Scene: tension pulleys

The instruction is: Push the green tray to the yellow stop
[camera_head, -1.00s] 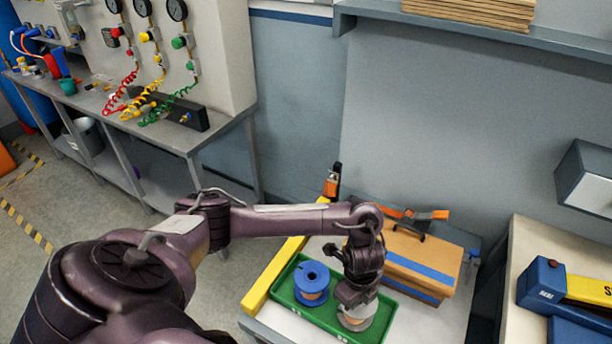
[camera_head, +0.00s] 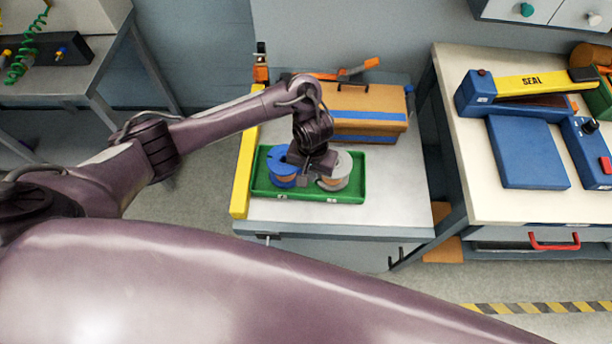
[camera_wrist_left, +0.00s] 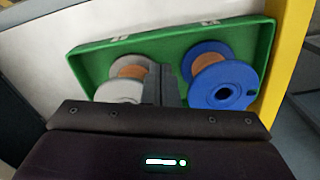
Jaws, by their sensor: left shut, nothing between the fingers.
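The green tray (camera_head: 330,197) lies on the light table top with its left end right beside the yellow stop (camera_head: 244,170). I cannot tell whether they touch. A blue spool (camera_head: 283,168) and a grey spool (camera_head: 343,170) sit in the tray. My left gripper (camera_head: 304,178) is shut and empty, pointing down at the tray between the spools and hiding part of both. In the left wrist view, the shut fingers (camera_wrist_left: 160,86) stand in front of the tray (camera_wrist_left: 150,42), between the two spools, and the yellow stop (camera_wrist_left: 285,55) is close by the tray's end. My right gripper is out of view.
A brown case (camera_head: 365,108) with a blue stripe stands behind the tray. The table top (camera_head: 400,195) is bare to the right. A bench (camera_head: 450,130) with a blue and yellow sealer is farther right. One of my arm links fills the lower left foreground.

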